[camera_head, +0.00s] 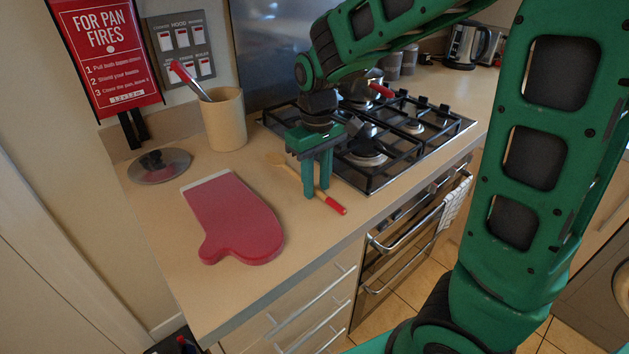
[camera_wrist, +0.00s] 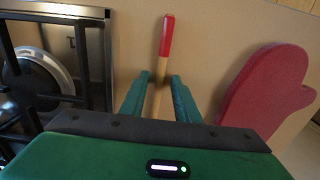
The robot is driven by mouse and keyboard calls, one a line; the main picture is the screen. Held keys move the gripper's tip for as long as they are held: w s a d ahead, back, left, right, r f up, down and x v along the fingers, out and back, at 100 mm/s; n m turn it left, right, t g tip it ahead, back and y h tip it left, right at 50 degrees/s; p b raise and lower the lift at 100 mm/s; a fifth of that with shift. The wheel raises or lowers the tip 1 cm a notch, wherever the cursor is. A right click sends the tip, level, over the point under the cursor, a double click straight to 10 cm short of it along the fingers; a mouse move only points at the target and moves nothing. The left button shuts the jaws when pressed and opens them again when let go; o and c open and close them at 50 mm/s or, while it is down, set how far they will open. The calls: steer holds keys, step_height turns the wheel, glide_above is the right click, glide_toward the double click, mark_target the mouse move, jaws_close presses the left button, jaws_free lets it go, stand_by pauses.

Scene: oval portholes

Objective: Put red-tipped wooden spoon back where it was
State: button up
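The red-tipped wooden spoon (camera_head: 333,203) lies on the counter between the red oven mitt and the hob, its red end toward the counter's front edge. My gripper (camera_head: 316,193) points down over the spoon's handle. In the wrist view the spoon (camera_wrist: 166,45) runs between the two green fingers (camera_wrist: 161,80), with a gap visible on each side, so the gripper is open. I cannot tell how high the fingertips are above the counter.
A beige utensil crock (camera_head: 225,122) with a red-tipped utensil stands at the back left, near a glass lid (camera_head: 160,166). The red oven mitt (camera_head: 232,215) lies left of the spoon. The gas hob (camera_head: 376,182) with pans is close on the right. The front left counter is clear.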

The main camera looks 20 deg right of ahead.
steer(key=shift+r, duration=0.1)
step_height(320, 180, up, 12)
stand_by(0.5)
steer(key=s+d+f+m, duration=0.4)
steer(key=s+d, duration=0.4)
steer(key=s, duration=0.3)
steer(key=s+d+f+m, duration=0.5)
steer(key=s+d, duration=0.4)
steer(key=s, duration=0.3)
steer(key=shift+s+d+f+m, duration=0.15)
steer(key=shift+f+m, duration=0.1)
steer(key=shift+m, duration=0.25)
